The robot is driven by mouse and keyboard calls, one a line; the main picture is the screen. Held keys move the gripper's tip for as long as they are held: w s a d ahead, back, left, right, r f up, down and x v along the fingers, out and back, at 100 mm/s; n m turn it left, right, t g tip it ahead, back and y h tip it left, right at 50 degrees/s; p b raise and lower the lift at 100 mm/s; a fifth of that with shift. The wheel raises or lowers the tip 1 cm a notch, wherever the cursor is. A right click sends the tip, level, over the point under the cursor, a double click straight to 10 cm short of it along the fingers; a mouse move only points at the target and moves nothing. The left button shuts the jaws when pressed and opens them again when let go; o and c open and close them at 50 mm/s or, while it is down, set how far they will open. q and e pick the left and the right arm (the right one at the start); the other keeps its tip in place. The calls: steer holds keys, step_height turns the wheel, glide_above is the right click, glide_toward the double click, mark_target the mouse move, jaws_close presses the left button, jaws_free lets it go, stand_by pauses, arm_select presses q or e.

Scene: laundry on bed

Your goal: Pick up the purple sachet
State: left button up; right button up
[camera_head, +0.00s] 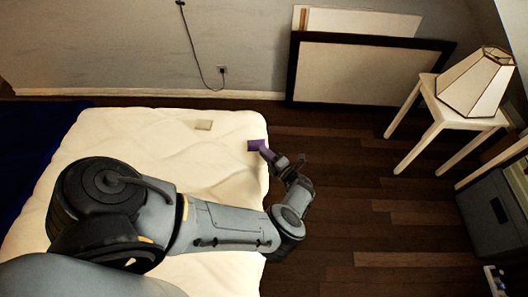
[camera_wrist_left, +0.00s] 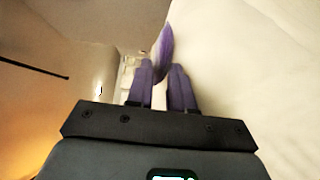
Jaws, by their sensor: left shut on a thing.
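The purple sachet (camera_head: 255,145) is at the right edge of the mattress, near its far right corner, in the head view. My left gripper (camera_head: 265,151) reaches it from the right side and is shut on it. In the left wrist view the sachet (camera_wrist_left: 164,48) stands up from between the fingertips of the left gripper (camera_wrist_left: 163,72), seen nearly edge-on. The fingers hide its lower part. I cannot tell whether the sachet still touches the mattress. My right gripper is not in view.
A small beige sachet (camera_head: 203,125) lies on the cream mattress (camera_head: 150,130). Dark blue bedding (camera_head: 35,145) is at the left. A white stool (camera_head: 440,100) holds a lamp (camera_head: 478,82) at the right. Framed panels (camera_head: 360,72) lean on the wall. The wooden floor right of the bed is mostly clear.

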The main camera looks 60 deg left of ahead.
arm_select(q)
jaws_close()
step_height(320, 180, up, 2)
steer(key=shift+r+p, duration=0.25)
steer(key=shift+p, duration=0.8)
steer(key=shift+d, duration=0.1)
steer(key=w+d+r+p, duration=0.2)
steer(key=d, duration=0.4)
steer(key=w+d+r+p, duration=0.2)
steer(key=d+r+p, duration=0.1)
steer(key=d, duration=0.4)
steer(key=shift+d, duration=0.15)
